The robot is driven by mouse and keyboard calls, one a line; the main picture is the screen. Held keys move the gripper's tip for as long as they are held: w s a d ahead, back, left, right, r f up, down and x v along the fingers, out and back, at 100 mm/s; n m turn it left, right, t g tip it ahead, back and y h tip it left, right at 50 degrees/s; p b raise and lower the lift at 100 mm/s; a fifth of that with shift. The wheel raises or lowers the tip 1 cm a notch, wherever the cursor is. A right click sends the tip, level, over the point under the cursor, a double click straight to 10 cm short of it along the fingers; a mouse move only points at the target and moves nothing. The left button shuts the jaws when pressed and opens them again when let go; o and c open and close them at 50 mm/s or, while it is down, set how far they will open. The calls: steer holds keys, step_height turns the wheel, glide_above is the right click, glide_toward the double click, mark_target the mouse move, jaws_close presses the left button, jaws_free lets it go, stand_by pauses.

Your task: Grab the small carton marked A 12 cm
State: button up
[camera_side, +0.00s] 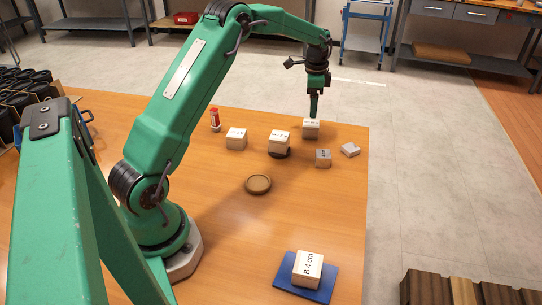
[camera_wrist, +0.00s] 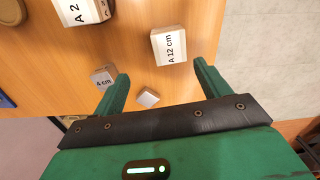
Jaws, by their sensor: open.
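The small carton marked A 12 cm (camera_wrist: 169,48) stands on the wooden table, white label up, just ahead of my fingertips in the wrist view. In the side view the carton under my gripper (camera_side: 311,130) appears to be the same one, but its print is too small to read. My gripper (camera_side: 313,112) points down above it, and the fingers hide part of its top. In the wrist view my gripper (camera_wrist: 160,78) is open, with nothing between the fingers.
A carton marked A 2 (camera_wrist: 82,10), a greyish 4 cm block (camera_wrist: 103,77) and a small pale block (camera_wrist: 148,97) are nearby.

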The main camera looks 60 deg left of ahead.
mark_target(311, 122)
steer(key=shift+w+a+f, duration=0.2)
steer(key=shift+a+f, duration=0.2)
steer(key=shift+f, duration=0.25)
steer(key=shift+w+a+f, duration=0.15)
steer(key=shift+a+f, duration=0.2)
steer(key=shift+f, duration=1.55)
steer(key=shift+w+f, duration=0.2)
steer(key=shift+f, duration=2.4)
steer(key=c, duration=1.1)
steer(key=shift+o, duration=0.2)
steer(key=shift+r, duration=0.2)
